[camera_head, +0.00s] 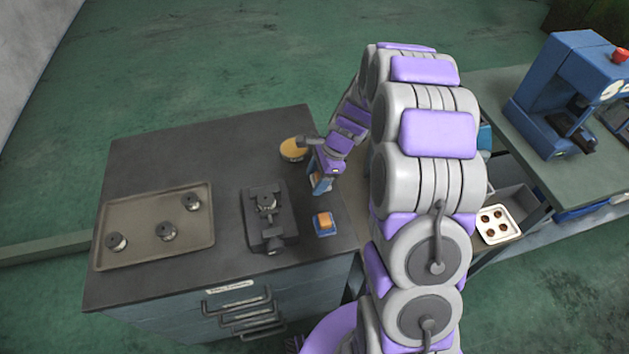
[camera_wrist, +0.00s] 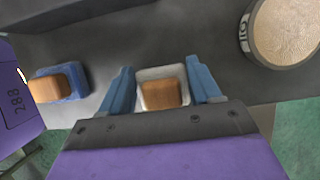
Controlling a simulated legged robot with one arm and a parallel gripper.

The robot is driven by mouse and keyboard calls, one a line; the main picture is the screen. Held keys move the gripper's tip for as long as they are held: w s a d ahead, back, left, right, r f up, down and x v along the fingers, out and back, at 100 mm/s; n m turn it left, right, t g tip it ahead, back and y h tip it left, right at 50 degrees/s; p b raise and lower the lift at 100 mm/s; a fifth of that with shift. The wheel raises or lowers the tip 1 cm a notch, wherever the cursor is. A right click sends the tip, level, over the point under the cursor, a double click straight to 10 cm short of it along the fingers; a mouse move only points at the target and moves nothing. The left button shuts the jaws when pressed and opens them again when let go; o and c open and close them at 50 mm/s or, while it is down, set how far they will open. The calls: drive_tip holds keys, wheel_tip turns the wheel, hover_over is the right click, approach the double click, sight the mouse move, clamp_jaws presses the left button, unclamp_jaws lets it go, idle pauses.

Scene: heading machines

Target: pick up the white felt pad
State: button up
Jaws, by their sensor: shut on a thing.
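The white felt pad (camera_wrist: 160,73) has a light, rounded-square base and a brown-orange block on top. In the wrist view it sits between the two blue fingers of my gripper (camera_wrist: 163,90), which are shut on it from both sides. In the head view my gripper (camera_head: 320,186) is over the right part of the dark bench top, and only a bit of the block's orange shows there. I cannot tell whether the pad touches the bench.
A blue pad with an orange block (camera_head: 325,222) stands nearby, also in the wrist view (camera_wrist: 58,83). A round tin (camera_head: 293,150) is behind. A dark vise (camera_head: 268,217) and a tray (camera_head: 150,248) with several metal parts lie left. A blue machine (camera_head: 570,95) stands right.

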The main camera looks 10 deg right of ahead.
sight(316, 176)
drive_tip(key=a+r, duration=0.1)
drive_tip(key=r+p, duration=0.1)
drive_tip(key=r, duration=0.1)
drive_tip(key=a+r, duration=0.1)
drive_tip(key=shift+a+r, duration=0.35)
drive_tip(key=shift+r, duration=0.05)
drive_tip(key=p+v, duration=0.1)
drive_tip(key=v, duration=0.5)
drive_tip(key=shift+d+f+p, duration=0.1)
drive_tip(key=shift+p, duration=0.3)
drive_tip(key=shift+a+f, duration=0.1)
drive_tip(key=shift+a, duration=0.55)
drive_tip(key=o, duration=0.5)
drive_tip(key=shift+a, duration=0.3)
drive_tip(key=shift+c, duration=0.2)
drive_tip(key=shift+a, duration=0.15)
drive_tip(key=shift+c, duration=1.5)
drive_tip(key=shift+d, duration=0.85)
drive_tip(key=shift+c, duration=0.3)
